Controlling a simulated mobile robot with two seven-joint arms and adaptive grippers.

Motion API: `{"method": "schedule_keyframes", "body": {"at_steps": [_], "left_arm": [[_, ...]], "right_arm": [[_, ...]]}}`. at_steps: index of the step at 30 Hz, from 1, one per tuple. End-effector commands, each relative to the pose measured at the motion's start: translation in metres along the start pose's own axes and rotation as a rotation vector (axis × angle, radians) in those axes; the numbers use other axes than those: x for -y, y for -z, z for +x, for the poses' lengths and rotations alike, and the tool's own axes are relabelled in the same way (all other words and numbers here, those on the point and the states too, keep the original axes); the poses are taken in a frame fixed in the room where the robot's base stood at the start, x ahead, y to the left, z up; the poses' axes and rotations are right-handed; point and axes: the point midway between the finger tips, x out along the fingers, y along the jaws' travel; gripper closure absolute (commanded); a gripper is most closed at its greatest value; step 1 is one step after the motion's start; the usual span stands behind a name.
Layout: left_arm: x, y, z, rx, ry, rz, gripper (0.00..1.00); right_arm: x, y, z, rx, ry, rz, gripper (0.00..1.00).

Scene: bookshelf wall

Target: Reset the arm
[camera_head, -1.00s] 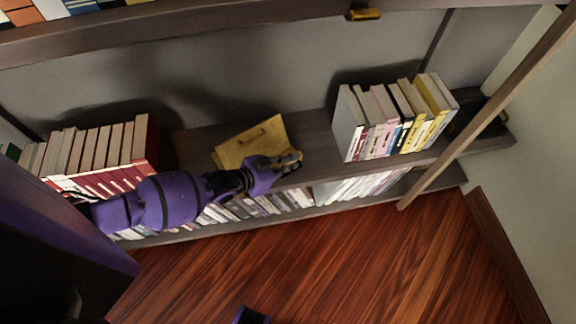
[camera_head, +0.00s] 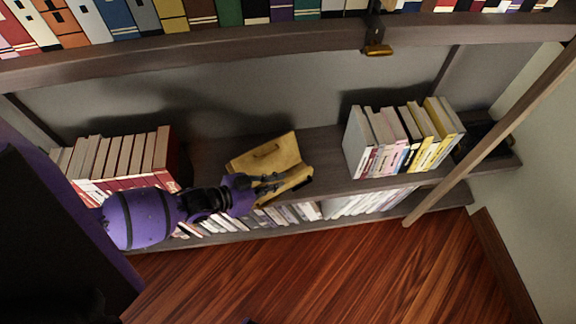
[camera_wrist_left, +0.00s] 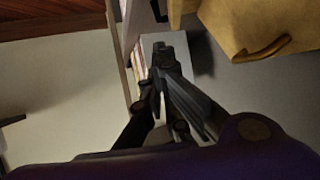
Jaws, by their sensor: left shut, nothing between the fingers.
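My left arm comes in from the left in the head view, purple with dark joints. My left gripper (camera_head: 272,184) is in front of a yellow box-like case (camera_head: 268,154) on the middle shelf, overlapping its lower part in the picture. I cannot tell whether they touch. The gripper is shut and empty. In the left wrist view the dark fingers (camera_wrist_left: 180,92) point away from the camera, and the yellow case with its curved handle (camera_wrist_left: 258,28) is at the upper right. My right gripper is not in view.
Red books (camera_head: 125,160) stand left on the middle shelf (camera_head: 215,150), and mixed books (camera_head: 400,138) stand right of the case. More books (camera_head: 365,202) fill the lower shelf. A slanted wooden post (camera_head: 480,148) is at the right. The wooden floor (camera_head: 330,265) in front is clear.

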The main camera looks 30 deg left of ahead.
Motion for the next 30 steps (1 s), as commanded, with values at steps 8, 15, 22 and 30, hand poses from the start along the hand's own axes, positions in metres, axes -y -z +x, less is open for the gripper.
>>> {"method": "schedule_keyframes", "body": {"at_steps": [8, 15, 22, 30], "left_arm": [[0.000, -0.001, -0.004, -0.001, 0.000, 0.001, 1.00], [-0.016, 0.003, 0.003, 0.053, 0.003, 0.110, 1.00], [-0.096, -0.028, -0.028, 0.145, 0.078, 0.057, 1.00], [-0.143, -0.081, -0.119, 0.326, 0.282, -0.132, 1.00]], "right_arm": [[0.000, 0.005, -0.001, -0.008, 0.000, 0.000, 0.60], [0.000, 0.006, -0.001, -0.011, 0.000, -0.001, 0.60], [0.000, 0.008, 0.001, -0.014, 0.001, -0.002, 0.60], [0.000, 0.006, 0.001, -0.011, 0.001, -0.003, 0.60]]}}
